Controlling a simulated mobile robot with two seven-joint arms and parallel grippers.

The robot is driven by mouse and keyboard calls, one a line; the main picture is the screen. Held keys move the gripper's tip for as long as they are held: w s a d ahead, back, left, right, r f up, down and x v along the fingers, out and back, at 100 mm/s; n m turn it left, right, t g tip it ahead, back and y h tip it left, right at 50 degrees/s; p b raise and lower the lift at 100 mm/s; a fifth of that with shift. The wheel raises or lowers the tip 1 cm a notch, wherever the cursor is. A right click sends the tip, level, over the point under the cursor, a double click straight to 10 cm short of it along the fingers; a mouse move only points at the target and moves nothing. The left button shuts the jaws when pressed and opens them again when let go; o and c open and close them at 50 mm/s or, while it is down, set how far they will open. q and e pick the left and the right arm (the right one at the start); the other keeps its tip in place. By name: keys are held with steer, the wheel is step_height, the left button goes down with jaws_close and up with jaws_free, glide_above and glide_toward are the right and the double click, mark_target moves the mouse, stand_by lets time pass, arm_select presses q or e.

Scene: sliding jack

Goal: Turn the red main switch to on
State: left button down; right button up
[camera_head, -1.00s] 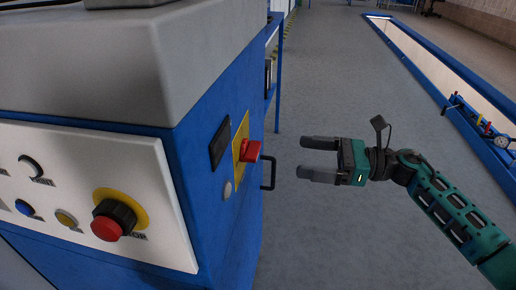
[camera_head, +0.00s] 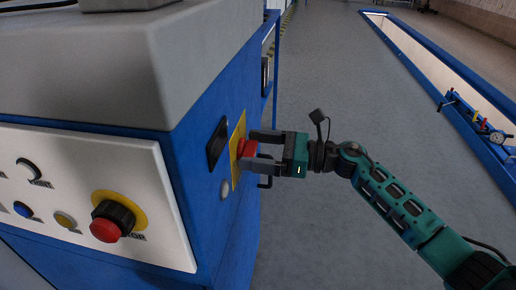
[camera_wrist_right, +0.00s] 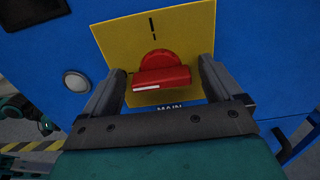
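The red main switch (camera_head: 248,148) sits on a yellow plate (camera_head: 237,130) on the blue side of the machine. In the right wrist view the switch (camera_wrist_right: 162,72) has its handle lying crosswise, with a white mark near its left end. Part of the word MAIN shows below it. My right gripper (camera_head: 257,149) is at the switch with its fingers open, one on each side of the handle. My left gripper is not in view.
The machine's front panel (camera_head: 152,165) carries a separate red knob (camera_head: 105,230) on a yellow ring and several small buttons. A black handle (camera_head: 265,182) juts out below the switch. A round grey button (camera_wrist_right: 76,80) sits beside the plate.

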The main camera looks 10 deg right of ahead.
steer(key=c, duration=1)
steer(key=shift+o, duration=0.2)
